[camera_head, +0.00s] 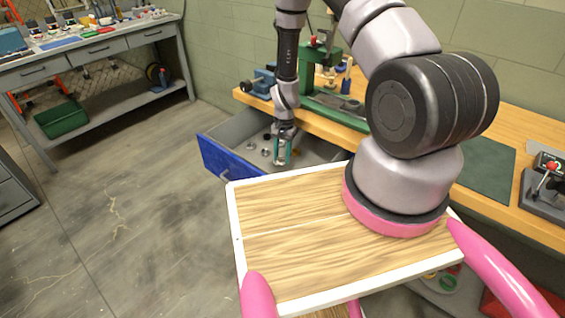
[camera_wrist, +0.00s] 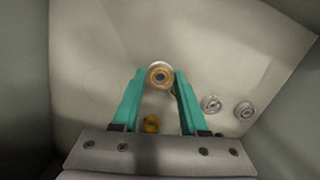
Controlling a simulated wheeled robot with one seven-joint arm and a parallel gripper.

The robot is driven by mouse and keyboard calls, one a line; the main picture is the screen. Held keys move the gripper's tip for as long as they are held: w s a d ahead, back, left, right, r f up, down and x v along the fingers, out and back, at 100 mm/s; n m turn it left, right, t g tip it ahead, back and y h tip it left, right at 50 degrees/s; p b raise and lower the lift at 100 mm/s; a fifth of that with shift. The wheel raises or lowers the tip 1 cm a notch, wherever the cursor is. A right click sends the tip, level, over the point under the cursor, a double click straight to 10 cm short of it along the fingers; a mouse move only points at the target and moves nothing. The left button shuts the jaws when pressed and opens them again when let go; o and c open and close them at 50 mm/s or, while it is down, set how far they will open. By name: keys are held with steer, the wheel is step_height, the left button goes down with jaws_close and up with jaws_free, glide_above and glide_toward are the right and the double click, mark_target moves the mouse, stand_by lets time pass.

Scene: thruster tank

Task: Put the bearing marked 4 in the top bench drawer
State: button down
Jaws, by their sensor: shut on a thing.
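My gripper (camera_head: 283,151) has teal fingers and points down into the open blue-fronted bench drawer (camera_head: 228,161). In the wrist view my gripper (camera_wrist: 159,86) is shut on a round bearing (camera_wrist: 160,76) with a silver rim and an orange-tan ring, held at the fingertips. I cannot read any number on it. The pale drawer floor (camera_wrist: 105,50) lies below it; I cannot tell whether the bearing touches the floor. In the head view the bearing cannot be made out.
The wooden bench (camera_head: 518,218) holds a green machine (camera_head: 335,106). A grey bench (camera_head: 110,45) stands far left; open floor (camera_head: 120,220) lies between.

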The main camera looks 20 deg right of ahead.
mark_target(283, 158)
steer(key=shift+f, duration=2.25)
steer(key=shift+d+f, duration=0.1)
steer(key=shift+f, duration=0.05)
steer(key=shift+c, duration=2.2)
jaws_free()
step_height(283, 158, up, 12)
steer(key=w+d, duration=0.1)
